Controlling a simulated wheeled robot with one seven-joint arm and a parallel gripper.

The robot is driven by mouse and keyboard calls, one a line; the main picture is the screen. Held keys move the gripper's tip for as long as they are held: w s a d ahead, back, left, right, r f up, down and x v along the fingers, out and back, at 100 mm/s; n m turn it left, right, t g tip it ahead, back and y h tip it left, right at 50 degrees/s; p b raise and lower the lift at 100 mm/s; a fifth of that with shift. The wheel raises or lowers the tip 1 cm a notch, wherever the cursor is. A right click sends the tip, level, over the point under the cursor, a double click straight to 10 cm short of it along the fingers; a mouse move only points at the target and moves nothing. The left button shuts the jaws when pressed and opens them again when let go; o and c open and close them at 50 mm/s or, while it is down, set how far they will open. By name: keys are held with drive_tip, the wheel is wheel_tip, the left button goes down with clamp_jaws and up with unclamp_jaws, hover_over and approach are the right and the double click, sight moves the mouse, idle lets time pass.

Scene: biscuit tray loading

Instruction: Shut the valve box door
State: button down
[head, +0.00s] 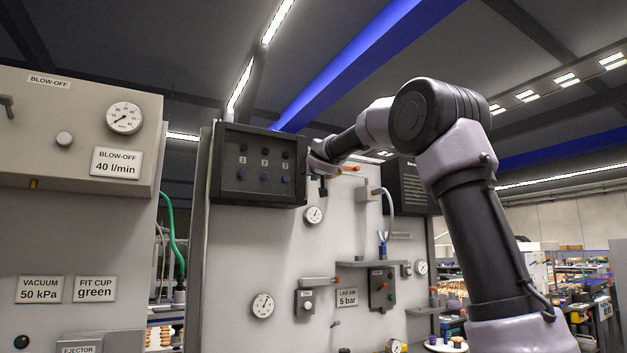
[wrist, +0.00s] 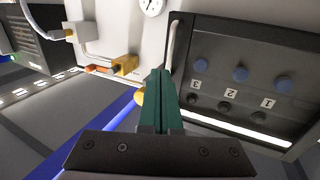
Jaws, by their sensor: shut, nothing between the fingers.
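The valve box (head: 228,190) is a dark box on the grey panel, with a row of blue knobs below the numbers 1, 2 and 3. In the wrist view its face (wrist: 215,55) fills the right side, upside down. A pale bar handle (wrist: 173,42) runs along the box's near edge. I cannot tell a separate door leaf or its angle. My gripper (wrist: 160,72) has green fingers closed together, empty, beside the handle end of the box; contact is unclear. In the head view my gripper (head: 318,165) is at the box's right edge, its fingers mostly hidden.
An orange-tipped fitting (wrist: 124,66) sticks out close to the left of the fingers. Gauges (head: 313,215), a hose fitting (head: 383,245) and small shelves lie lower on the panel.

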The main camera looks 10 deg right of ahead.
drive_tip(key=s+d, duration=0.1)
drive_tip(key=s, duration=0.7)
drive_tip(key=shift+s, duration=0.3)
drive_tip(key=s+d+f+m+g+h, duration=0.1)
drive_tip(key=s+d+f+m+g, duration=0.15)
drive_tip(key=s+d+f, duration=0.5)
drive_tip(key=s+d+f+m+g, duration=0.1)
drive_tip(key=s+d+f+g, duration=0.3)
drive_tip(key=s+f, duration=0.55)
drive_tip(key=s+a+f+g+y, duration=0.2)
drive_tip(key=s+a+f, duration=0.1)
drive_tip(key=s+f, duration=0.6)
drive_tip(key=s+a+f+g+y, duration=0.2)
drive_tip(key=s+a+f, duration=0.1)
drive_tip(key=s+f, duration=0.6)
drive_tip(key=shift+s+a, duration=0.25)
drive_tip(key=shift+s, duration=0.05)
